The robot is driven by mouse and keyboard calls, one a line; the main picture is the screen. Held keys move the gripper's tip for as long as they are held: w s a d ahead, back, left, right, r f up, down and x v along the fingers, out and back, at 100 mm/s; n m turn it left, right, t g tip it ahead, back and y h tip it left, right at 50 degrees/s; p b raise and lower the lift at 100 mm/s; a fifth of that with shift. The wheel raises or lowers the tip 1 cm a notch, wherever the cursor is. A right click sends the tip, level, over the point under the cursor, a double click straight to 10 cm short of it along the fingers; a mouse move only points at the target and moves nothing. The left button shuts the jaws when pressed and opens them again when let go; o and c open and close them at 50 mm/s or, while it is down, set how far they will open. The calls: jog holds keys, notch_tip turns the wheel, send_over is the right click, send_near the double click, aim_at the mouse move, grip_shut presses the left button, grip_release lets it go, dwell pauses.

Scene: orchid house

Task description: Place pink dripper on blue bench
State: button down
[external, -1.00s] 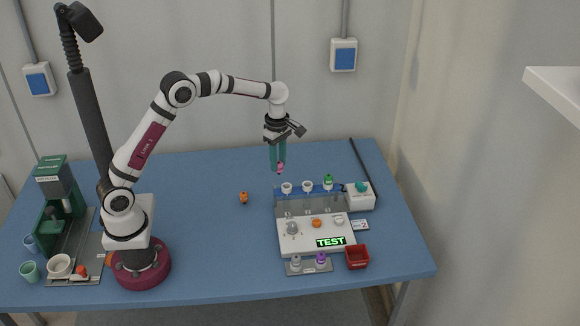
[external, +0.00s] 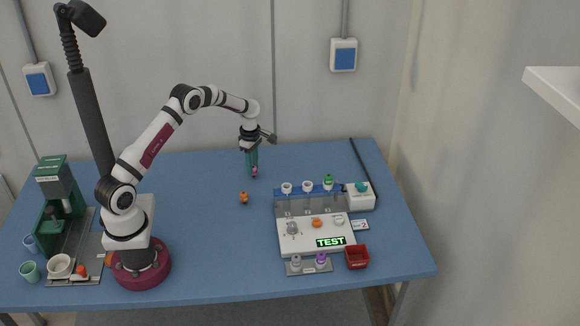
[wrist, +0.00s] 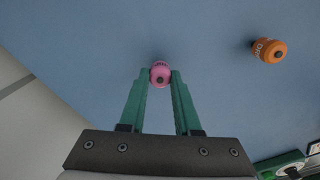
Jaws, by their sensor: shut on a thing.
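The pink dripper (external: 255,171) is between the green fingertips of my gripper (external: 252,165), which is shut on it. The wrist view also shows the pink dripper (wrist: 160,74) at the tips of both fingers. In the external view it is over the back middle of the blue bench (external: 195,200). Whether it touches the bench or is just above it, I cannot tell. The bench fills most of the wrist view (wrist: 80,60).
To the right is a white test station (external: 300,240) with several drippers and a red bin (external: 357,257). A green machine (external: 60,200) stands far left.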

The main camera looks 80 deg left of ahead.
jog(key=shift+f, duration=0.1)
jog(key=c, duration=0.6)
grip_release()
notch_tip(320, 180, up, 12)
jog(key=d+r+m, duration=0.7)
jog(key=d+m, duration=0.2)
jog(key=d, duration=0.4)
jog(key=s+d+r+m, duration=0.3)
jog(key=s+d+m, duration=0.1)
jog(key=d+m, duration=0.35)
jog(key=s+d+m, duration=0.4)
jog(key=s+m, duration=0.2)
jog(key=s+d+f+m+y, duration=0.1)
jog(key=s+d+m, duration=0.3)
jog(key=s+m, duration=0.2)
jog(key=s+d+f+m, duration=0.1)
jog(key=s+d+m, duration=0.4)
jog(key=s+m, duration=0.1)
jog(key=shift+d+f+y, duration=0.1)
jog(key=shift+f+y, duration=0.15)
jog(key=shift+y, duration=0.15)
